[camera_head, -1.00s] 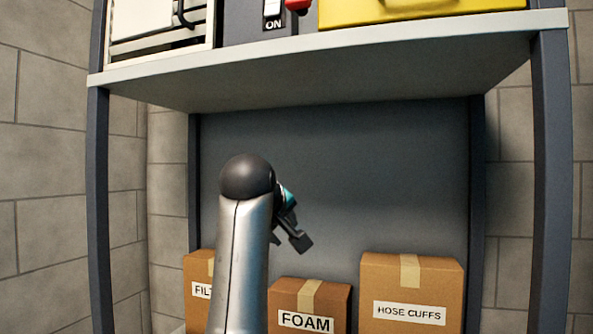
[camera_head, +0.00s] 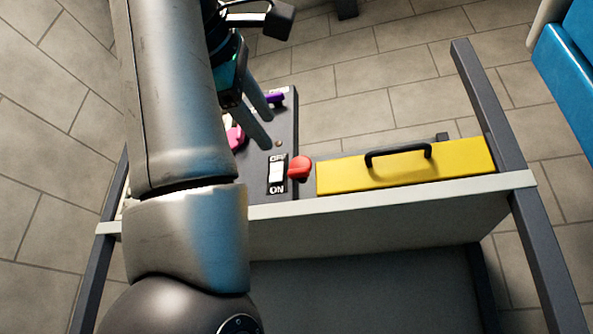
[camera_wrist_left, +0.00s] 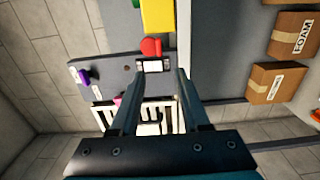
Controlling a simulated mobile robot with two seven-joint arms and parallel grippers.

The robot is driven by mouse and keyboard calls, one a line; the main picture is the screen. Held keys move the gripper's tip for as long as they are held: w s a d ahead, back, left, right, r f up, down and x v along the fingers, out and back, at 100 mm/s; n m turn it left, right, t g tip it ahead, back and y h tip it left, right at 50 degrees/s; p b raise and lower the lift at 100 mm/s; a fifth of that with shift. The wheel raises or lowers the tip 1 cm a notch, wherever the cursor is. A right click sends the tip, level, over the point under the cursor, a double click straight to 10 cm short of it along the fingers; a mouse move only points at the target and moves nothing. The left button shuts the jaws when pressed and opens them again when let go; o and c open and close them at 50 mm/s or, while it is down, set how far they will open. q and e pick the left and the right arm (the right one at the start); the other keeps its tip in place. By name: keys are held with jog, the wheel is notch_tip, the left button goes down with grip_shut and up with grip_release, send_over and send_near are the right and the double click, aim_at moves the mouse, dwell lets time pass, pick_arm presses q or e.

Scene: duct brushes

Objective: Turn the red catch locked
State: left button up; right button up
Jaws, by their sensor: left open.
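The red catch (camera_head: 300,167) is a rounded knob between the dark panel (camera_head: 285,130) and the yellow case (camera_head: 405,170). In the left wrist view the catch (camera_wrist_left: 151,46) lies beyond the fingertips, beside the yellow case (camera_wrist_left: 158,15). A white switch (camera_head: 276,173) marked ON sits on the panel right next to it. My left gripper (camera_head: 267,130) is open and empty above the panel, up and left of the catch in the head view. Its two fingers (camera_wrist_left: 158,77) are spread apart in the wrist view and do not touch the catch. My right gripper is not seen.
Pink (camera_head: 235,138) and purple (camera_head: 275,98) parts sit on the panel near my left fingers. The case has a black handle (camera_head: 398,152). Rack posts stand at both shelf ends. Cardboard boxes (camera_wrist_left: 293,35) show in the wrist view. A blue object (camera_head: 570,70) stands at far right.

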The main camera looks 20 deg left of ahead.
aim_at(297, 171)
pick_arm(q)
jog(key=w+p, duration=0.1)
jog(key=w, duration=0.4)
jog(key=w+p, duration=0.2)
jog(key=w, duration=0.3)
jog(key=w+p, duration=0.2)
jog(key=w, duration=0.3)
jog(key=shift+d+r, duration=0.1)
jog(key=shift+d, duration=0.15)
jog(key=shift+c, duration=0.3)
grip_shut()
